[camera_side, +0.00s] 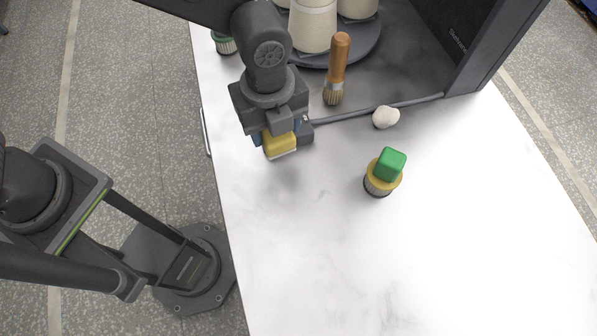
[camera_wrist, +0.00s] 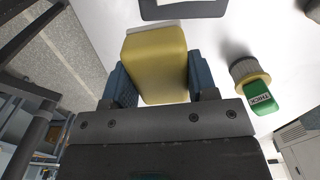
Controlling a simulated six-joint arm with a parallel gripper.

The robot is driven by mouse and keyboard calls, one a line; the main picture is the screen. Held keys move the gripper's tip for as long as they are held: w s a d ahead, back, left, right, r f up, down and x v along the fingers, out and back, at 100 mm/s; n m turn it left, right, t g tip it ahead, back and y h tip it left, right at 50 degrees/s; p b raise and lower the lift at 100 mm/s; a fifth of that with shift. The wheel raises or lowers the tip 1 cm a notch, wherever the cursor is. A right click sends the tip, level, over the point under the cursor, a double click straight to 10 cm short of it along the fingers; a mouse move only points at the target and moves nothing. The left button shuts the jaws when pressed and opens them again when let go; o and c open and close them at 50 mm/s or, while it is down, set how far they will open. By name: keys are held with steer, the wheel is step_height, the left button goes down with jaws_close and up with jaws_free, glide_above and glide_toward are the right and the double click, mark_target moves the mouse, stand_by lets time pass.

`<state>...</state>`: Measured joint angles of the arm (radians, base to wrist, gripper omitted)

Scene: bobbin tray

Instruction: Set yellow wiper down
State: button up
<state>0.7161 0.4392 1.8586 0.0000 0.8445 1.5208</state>
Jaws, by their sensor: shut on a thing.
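The yellow wiper (camera_side: 280,143) is a yellow block with a pale edge along its bottom. My gripper (camera_side: 283,136) is shut on it, with one finger on each side. In the wrist view the wiper (camera_wrist: 156,62) fills the space between the blue finger pads of my gripper (camera_wrist: 155,85). The wiper is over the white tabletop (camera_side: 310,260) near its left edge. I cannot tell whether its underside touches the surface.
A yellow-rimmed brush with a green block (camera_side: 391,164) stands to the right. A white lump (camera_side: 386,117) and a wooden-handled brush (camera_side: 338,68) are behind. A dark cabinet (camera_side: 470,45) and cream bobbins (camera_side: 313,25) on a dark round tray (camera_side: 362,48) stand at the back. The front tabletop is clear.

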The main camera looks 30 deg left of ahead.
glide_above(298, 185)
step_height(298, 185, down, 4)
steer(key=shift+r, duration=0.1)
steer(key=shift+f, duration=1.85)
steer(key=shift+f, duration=0.2)
steer(key=o, duration=0.9)
steer(key=shift+o, duration=0.2)
step_height(298, 185, up, 14)
steer(key=shift+w+a, duration=0.15)
steer(key=shift+a, duration=0.05)
